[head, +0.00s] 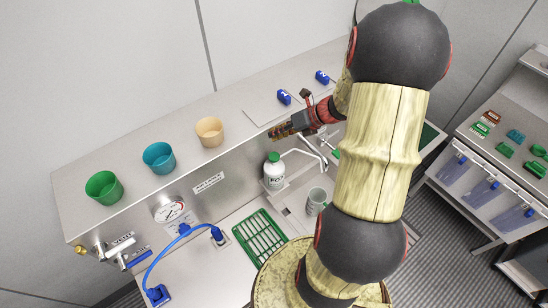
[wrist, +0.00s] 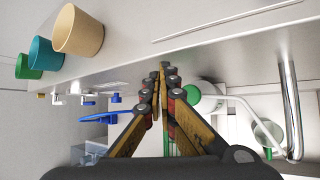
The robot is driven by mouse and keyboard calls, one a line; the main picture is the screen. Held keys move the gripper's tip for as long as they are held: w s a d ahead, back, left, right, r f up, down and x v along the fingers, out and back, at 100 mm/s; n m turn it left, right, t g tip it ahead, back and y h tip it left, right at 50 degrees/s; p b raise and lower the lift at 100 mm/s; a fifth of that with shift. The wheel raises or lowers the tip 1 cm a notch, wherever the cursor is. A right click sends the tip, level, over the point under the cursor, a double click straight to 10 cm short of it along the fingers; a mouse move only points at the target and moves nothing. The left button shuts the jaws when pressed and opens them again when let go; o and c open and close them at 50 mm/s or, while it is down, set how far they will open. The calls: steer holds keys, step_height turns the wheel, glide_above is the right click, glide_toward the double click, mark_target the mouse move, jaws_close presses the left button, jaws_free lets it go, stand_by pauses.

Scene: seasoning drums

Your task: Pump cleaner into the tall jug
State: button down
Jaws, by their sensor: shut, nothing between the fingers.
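A white bottle with a green cap (head: 274,172) and dark lettering stands by the sink, below the front of the shelf. A pale curved spout runs right from near its top. Its green top also shows in the wrist view (wrist: 192,94), just right of my fingers. A grey jug with a handle (head: 316,201) stands in front and to the right of the bottle. My gripper (head: 276,132) is shut and empty, above and behind the bottle at the shelf's front edge. Its closed fingertips (wrist: 166,72) show in the wrist view, apart from the bottle.
Green (head: 104,187), blue (head: 159,158) and tan (head: 209,132) cups stand on the shelf. Blue pieces (head: 284,97) lie behind my gripper. A green rack (head: 260,238) lies left of the jug. A blue hose (head: 168,252) is at the lower left. A metal tap pipe (wrist: 291,110) rises right of the bottle.

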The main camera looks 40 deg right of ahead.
steer(key=b, duration=0.5)
glide_above(275, 155)
step_height(275, 155, down, 6)
steer(key=shift+d+f, duration=0.1)
steer(key=shift+f, duration=0.15)
steer(key=shift+w+f+b, duration=0.1)
steer(key=shift+f+b, duration=0.25)
steer(key=shift+f, duration=0.1)
steer(key=shift+f, duration=0.15)
stand_by(0.5)
steer(key=shift+f, duration=0.3)
steer(key=shift+f+b, duration=0.6)
steer(key=shift+f, duration=0.3)
stand_by(0.9)
stand_by(0.4)
steer(key=shift+r+p, duration=1.25)
steer(key=shift+r, duration=0.15)
steer(key=shift+r+p, duration=2.35)
steer(key=shift+r, duration=0.1)
